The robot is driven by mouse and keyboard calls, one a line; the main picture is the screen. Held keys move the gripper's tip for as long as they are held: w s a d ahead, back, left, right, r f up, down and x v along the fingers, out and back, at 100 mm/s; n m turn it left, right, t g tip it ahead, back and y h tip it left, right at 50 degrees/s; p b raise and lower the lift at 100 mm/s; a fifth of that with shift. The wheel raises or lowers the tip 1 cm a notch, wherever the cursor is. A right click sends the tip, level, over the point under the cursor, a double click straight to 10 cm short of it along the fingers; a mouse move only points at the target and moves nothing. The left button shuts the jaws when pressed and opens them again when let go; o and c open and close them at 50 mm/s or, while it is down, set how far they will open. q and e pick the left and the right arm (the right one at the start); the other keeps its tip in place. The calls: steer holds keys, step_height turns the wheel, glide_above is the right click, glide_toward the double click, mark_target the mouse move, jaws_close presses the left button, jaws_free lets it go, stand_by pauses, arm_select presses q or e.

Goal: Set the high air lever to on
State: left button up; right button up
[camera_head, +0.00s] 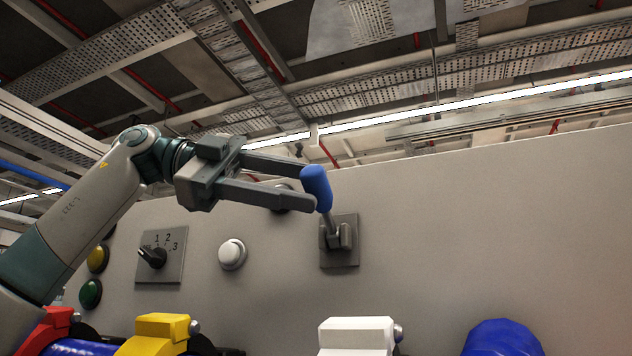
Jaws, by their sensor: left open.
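The lever has a blue handle (316,188) on a short grey stem that rises from a square grey base plate (340,256) on the panel. The handle points up and leans a little to the left. My left gripper (312,190) comes in from the left with its two fingers apart. The fingertips are at the blue handle, one behind it and one in front at its lower left. I cannot tell whether either finger touches the handle. My right gripper is not in view.
The light grey panel (450,220) also carries a rotary switch (152,257) marked 1, 2, 3, a white button (232,253), and yellow (97,258) and green (90,293) buttons. Below stand yellow (160,328) and white (356,334) blocks and a blue rounded part (502,339). The panel's right side is clear.

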arm_select(q)
steer(key=shift+x, duration=1.35)
jaws_close()
steer(key=shift+s+a+f+m+b, duration=0.2)
steer(key=shift+f+m+b, duration=0.35)
steer(key=shift+b, duration=0.3)
steer(key=f+m+h+b, duration=0.1)
steer(key=f+m+b, duration=0.1)
steer(key=b, duration=0.2)
steer(key=s+f+m+t+h+b, duration=0.1)
steer(key=f+m+b, duration=0.1)
steer(key=m+b, duration=0.1)
steer(key=shift+a+h+b, duration=0.1)
steer(key=shift+h+b, duration=0.2)
steer(key=shift+b, duration=0.1)
